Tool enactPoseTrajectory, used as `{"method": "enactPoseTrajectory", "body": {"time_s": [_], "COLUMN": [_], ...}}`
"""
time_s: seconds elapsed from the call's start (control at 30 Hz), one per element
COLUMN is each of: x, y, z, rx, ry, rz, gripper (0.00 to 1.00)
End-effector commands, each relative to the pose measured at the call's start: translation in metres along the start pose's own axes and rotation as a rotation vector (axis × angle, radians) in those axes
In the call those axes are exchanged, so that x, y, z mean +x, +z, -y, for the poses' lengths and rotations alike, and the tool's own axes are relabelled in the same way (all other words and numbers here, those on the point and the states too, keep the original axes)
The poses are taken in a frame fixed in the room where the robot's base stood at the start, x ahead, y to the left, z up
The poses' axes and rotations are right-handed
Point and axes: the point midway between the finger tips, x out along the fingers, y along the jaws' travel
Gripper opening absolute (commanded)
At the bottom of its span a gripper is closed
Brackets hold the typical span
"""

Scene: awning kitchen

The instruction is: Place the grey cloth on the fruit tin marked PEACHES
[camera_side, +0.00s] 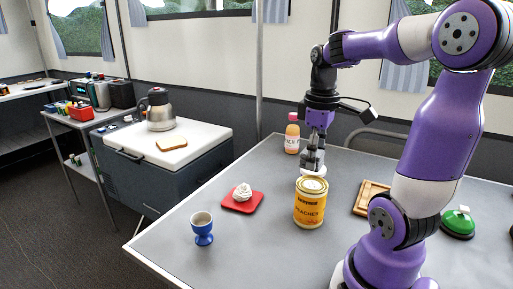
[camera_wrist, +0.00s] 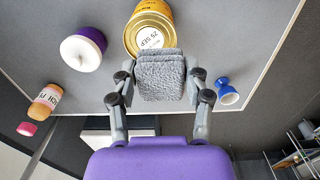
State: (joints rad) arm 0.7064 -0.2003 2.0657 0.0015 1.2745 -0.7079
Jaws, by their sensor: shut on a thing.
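The grey cloth (camera_wrist: 160,77) is a folded, fluffy pad held between the two fingers of my gripper (camera_wrist: 160,92) in the wrist view. The yellow-orange tin marked PEACHES (camera_side: 310,206) stands upright on the grey table in the side view. Its lid (camera_wrist: 150,28), with a white date label, shows just past the cloth in the wrist view, and the cloth overlaps the lid's edge in the picture. In the side view my gripper (camera_side: 313,165) points down close above the tin. Whether cloth and tin touch, I cannot tell.
A bottle (camera_side: 292,133) with a pink cap stands behind the tin. A red square plate (camera_side: 236,206) with a white swirl and a blue egg cup (camera_side: 202,228) are to the left. A wooden board (camera_side: 368,197) and a green domed thing (camera_side: 458,222) are to the right.

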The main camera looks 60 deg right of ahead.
Motion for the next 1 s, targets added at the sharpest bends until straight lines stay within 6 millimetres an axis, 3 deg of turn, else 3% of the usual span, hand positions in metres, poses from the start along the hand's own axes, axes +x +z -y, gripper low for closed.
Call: {"method": "enactPoseTrajectory", "body": {"time_s": [0.13,0.43,0.83,0.87,0.9,1.0], "x": [0.008,0.047,0.052,0.052,0.052,0.052], "y": [0.003,0.003,0.003,0.003,0.003,0.003], "z": [-0.013,-0.014,-0.014,-0.014,-0.014,-0.014], "rx": [0.001,-0.001,-0.001,-0.001,-0.001,-0.001], "ry": [-0.001,-0.001,0.0,0.0,0.0,0.0], "rz": [0.001,0.001,0.001,0.0,0.0,0.0], "gripper": [0.27,0.27,0.27,0.65,0.84,0.84]}}
